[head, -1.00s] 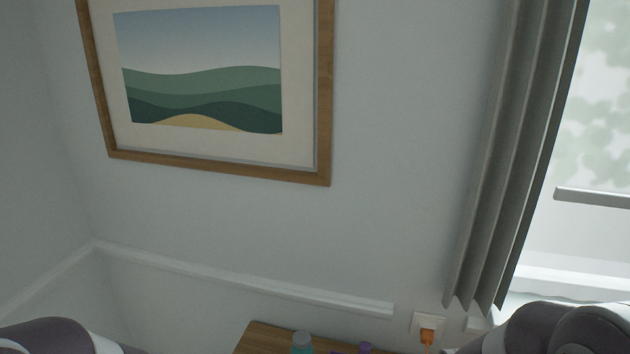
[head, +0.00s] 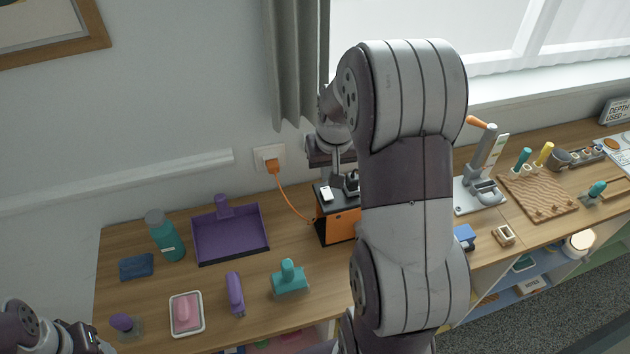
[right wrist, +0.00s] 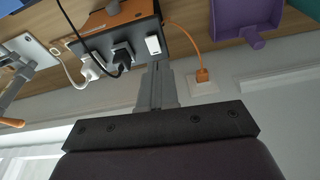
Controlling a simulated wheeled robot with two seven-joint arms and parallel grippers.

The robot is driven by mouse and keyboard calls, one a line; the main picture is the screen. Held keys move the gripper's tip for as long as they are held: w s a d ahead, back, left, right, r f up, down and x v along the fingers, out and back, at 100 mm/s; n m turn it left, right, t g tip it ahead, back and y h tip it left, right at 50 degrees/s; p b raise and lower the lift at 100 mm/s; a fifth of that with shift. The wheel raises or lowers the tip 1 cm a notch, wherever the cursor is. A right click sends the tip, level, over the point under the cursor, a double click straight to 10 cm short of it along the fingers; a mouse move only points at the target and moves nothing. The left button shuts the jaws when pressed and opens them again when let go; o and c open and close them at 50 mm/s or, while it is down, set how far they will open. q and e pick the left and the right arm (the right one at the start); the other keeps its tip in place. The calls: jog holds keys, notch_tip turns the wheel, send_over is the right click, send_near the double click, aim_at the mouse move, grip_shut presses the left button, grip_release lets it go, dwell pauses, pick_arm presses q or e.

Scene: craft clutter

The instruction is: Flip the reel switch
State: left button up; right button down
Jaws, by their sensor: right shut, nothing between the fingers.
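The orange-and-black cable reel (head: 338,226) stands on the wooden desk by the wall, partly hidden behind my right arm. Its white rocker switch (head: 327,194) is on the black top face. In the right wrist view the reel (right wrist: 119,17) has the white switch (right wrist: 153,44) near its edge, beside plugged-in plugs (right wrist: 122,58). My right gripper (right wrist: 157,66) is shut and empty, its tips just short of the switch in that view; I cannot tell whether they touch. My left gripper (head: 80,338) shows only partly at the bottom left.
An orange plug (head: 272,165) sits in the wall socket, its cord running to the reel. A grey press (head: 480,180) and wooden board (head: 537,194) stand to the right.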

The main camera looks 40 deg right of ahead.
jog(key=shift+n+t, duration=0.3)
jog(key=shift+n, duration=0.1)
jog(key=w+d+r, duration=0.2)
jog(key=w, duration=0.1)
jog(key=shift+r, duration=0.4)
jog(key=p, duration=0.3)
send_over(320, 189)
jog(key=f, duration=1.2)
jog(key=shift+s+d, duration=0.1)
jog(key=shift+s, duration=0.2)
jog(key=shift+f, duration=0.8)
